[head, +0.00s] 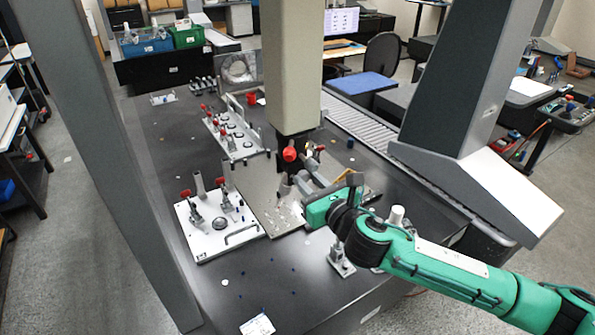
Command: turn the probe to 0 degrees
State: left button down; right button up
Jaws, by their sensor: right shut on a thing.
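The probe (307,151) hangs under the beige vertical column (291,70) at the middle of the head view. It is a small dark unit with a red round part (289,155) at its left. My right arm comes in from the lower right. My left gripper is not in view.
A white fixture plate (203,243) with red-handled clamps lies left of the gripper, and a similar plate (240,150) stands behind it. A grey plate (262,208) lies below the column. Grey gantry uprights (110,150) flank the dark table (290,308), whose front is mostly clear.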

dwell(0.3)
jog(key=shift+r+n+p, duration=0.1)
jog(key=shift+n+p, duration=1.85)
jog(key=shift+n, duration=0.25)
jog(key=o, duration=0.6)
jog(key=shift+o, duration=0.2)
jog(key=shift+d, duration=0.1)
